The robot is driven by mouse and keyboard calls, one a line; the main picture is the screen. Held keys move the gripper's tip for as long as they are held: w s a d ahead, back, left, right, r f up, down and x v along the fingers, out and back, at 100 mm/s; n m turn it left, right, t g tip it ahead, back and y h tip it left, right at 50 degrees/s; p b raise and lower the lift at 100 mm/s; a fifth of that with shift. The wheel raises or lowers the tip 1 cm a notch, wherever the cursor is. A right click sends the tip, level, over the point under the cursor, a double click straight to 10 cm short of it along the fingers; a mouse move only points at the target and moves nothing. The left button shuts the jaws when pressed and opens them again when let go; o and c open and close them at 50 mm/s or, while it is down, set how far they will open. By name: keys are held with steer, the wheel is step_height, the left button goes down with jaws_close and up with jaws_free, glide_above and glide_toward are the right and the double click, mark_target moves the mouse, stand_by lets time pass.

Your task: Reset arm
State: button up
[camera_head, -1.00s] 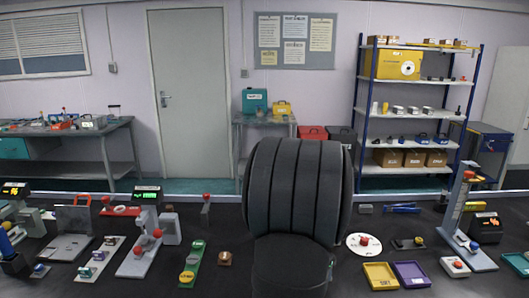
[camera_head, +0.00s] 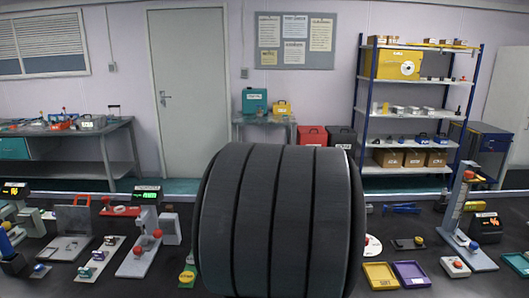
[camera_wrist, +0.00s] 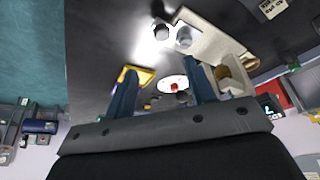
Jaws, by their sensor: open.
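My gripper (camera_wrist: 163,92) shows in the wrist view as two blue fingers, spread apart, with nothing held between them. Behind the fingers, apart from them, are a white disc (camera_wrist: 168,80) with a red knob and a yellow tray (camera_wrist: 146,75). In the head view, my dark ribbed arm fills the lower middle and my gripper is hidden. The white disc (camera_head: 375,247) is partly covered by the arm there. The yellow tray (camera_head: 380,277) is at the lower right.
The black bench (camera_head: 435,265) carries a purple tray (camera_head: 411,274), a tall press stand (camera_head: 462,222) and a red button box (camera_head: 455,266) at the right. A grey stand with red knobs (camera_head: 145,242) and a green strip (camera_head: 187,276) are left of my arm.

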steer(key=x, duration=1.3)
steer(key=shift+w, duration=0.15)
steer(key=w, duration=1.1)
steer(key=shift+w+f, duration=0.15)
steer(key=shift+w, duration=0.1)
steer(key=v, duration=1.7)
steer(key=shift+s, duration=0.2)
steer(key=c, duration=0.9)
steer(key=shift+w+d+f, duration=0.15)
steer(key=shift+d+f, duration=0.05)
steer(key=shift+d, duration=0.05)
jaws_close()
steer(key=w+d+f+n, duration=0.1)
steer(key=w+f+n, duration=0.1)
steer(key=f, duration=0.3)
steer(key=w+d+f+n+y, duration=0.1)
steer(key=d+f+n, duration=0.1)
steer(key=f, duration=0.3)
steer(key=w+d+f+n+y, duration=0.1)
steer(key=w+d+f+n, duration=0.1)
steer(key=f, duration=0.3)
steer(key=shift+w+f+t, duration=0.1)
steer(key=shift+w+t, duration=0.2)
steer(key=shift+w, duration=0.05)
